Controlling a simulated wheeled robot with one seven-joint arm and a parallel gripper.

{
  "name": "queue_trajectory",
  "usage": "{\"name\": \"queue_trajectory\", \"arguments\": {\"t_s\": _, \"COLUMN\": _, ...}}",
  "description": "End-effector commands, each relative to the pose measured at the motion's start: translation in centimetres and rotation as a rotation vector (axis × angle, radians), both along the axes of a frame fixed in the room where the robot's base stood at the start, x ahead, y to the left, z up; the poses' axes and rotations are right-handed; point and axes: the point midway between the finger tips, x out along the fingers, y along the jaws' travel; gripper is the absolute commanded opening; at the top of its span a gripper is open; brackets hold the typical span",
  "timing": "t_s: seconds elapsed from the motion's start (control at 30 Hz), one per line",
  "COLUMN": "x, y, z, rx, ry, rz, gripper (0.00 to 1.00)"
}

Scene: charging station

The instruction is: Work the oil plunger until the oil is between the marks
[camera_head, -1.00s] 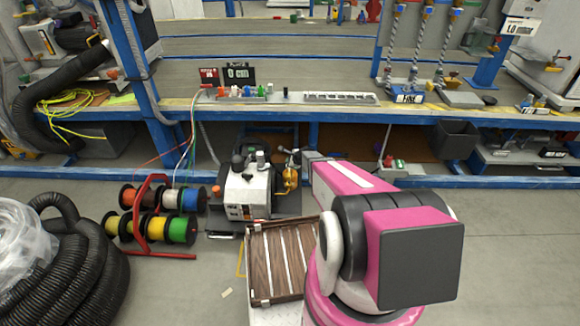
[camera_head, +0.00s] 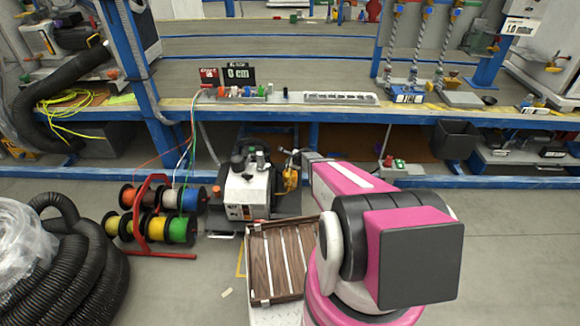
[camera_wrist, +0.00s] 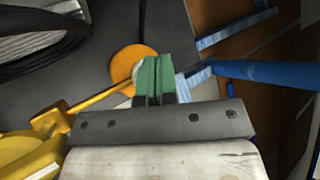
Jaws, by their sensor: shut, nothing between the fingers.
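A white machine (camera_head: 248,190) with black and grey knobs on top stands on the floor below the bench. An orange-yellow fitting (camera_head: 291,178) is at its right side. My gripper (camera_head: 292,152) is small and partly hidden there, just above that fitting. In the wrist view my gripper (camera_wrist: 155,80) shows green fingertips held together with nothing between them. An orange disc (camera_wrist: 128,60) lies behind the fingertips, partly covered by them; I cannot tell whether they touch. A yellow bar (camera_wrist: 75,113) lies to their left. I cannot make out which part is the oil plunger, or any oil level or marks.
A brown slatted crate (camera_head: 283,262) stands in front of the machine. A red rack with cable spools (camera_head: 160,212) is to its left, and black hose (camera_head: 70,262) lies further left. The blue bench frame (camera_head: 350,117) runs above and behind. Open floor lies to the right.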

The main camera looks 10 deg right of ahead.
Motion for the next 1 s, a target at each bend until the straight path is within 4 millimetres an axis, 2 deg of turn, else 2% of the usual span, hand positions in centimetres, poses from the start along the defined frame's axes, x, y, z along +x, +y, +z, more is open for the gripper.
{"name": "queue_trajectory", "arguments": {"t_s": 1.0, "x": -0.1, "y": 0.1, "z": -1.2, "rx": -0.005, "ry": 0.002, "rz": 0.005, "gripper": 0.0}}
